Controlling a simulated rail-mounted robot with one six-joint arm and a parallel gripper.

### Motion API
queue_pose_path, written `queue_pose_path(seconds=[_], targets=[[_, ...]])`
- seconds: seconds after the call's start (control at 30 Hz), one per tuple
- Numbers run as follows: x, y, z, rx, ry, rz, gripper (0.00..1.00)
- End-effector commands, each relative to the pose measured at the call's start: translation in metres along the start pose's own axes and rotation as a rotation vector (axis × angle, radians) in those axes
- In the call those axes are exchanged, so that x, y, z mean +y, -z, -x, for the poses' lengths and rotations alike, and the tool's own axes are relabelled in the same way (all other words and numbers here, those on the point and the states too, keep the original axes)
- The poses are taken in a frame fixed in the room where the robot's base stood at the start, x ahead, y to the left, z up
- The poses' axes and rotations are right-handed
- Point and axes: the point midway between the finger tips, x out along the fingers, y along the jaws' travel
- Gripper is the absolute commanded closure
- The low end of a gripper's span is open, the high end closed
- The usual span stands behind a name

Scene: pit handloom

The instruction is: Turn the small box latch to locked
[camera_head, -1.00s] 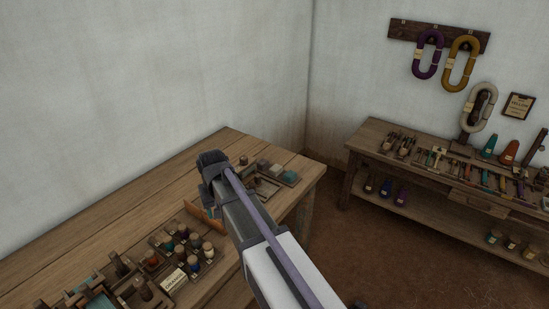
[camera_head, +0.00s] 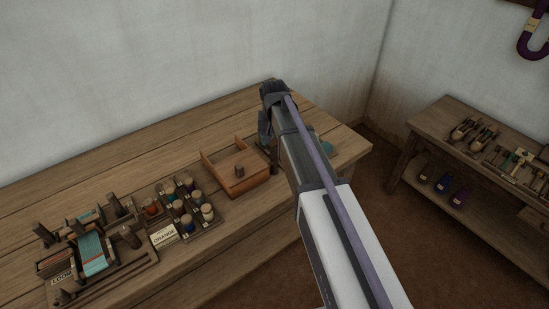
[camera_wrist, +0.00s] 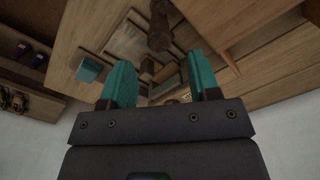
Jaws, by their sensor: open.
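An open-topped wooden box (camera_head: 222,187) with low walls stands on the table, with a short dark peg (camera_head: 239,170) inside it. I cannot tell whether that peg is the latch, and no latch position is readable. My gripper (camera_head: 268,150) points down over the table just right of the box, partly hidden by my arm. In the wrist view its two teal fingers (camera_wrist: 161,85) are apart with nothing held between them. A dark upright wooden post (camera_wrist: 160,28) stands beyond them, with small blurred parts behind and between the fingers.
Left of the box are a rack of small jars (camera_head: 187,205), an "ORANGE" card (camera_head: 164,236) and a small loom (camera_head: 92,250). A teal block (camera_wrist: 89,69) lies near my gripper. A second bench (camera_head: 475,150) with tools stands at the right. The table's back left is bare.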

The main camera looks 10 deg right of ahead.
Motion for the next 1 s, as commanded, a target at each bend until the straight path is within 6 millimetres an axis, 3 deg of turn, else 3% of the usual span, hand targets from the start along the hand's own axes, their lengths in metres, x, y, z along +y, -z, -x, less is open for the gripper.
queue_pose_path(seconds=[0.03, 0.2, 0.5, 1.0], targets=[[0.0, 0.0, -0.026, 0.0, 0.0, 0.0, 0.44], [0.0, 0.0, -0.052, 0.0, 0.0, 0.0, 0.44], [0.0, 0.0, -0.052, 0.0, 0.0, 0.0, 0.44], [0.0, 0.0, -0.052, 0.0, 0.0, 0.0, 0.91]])
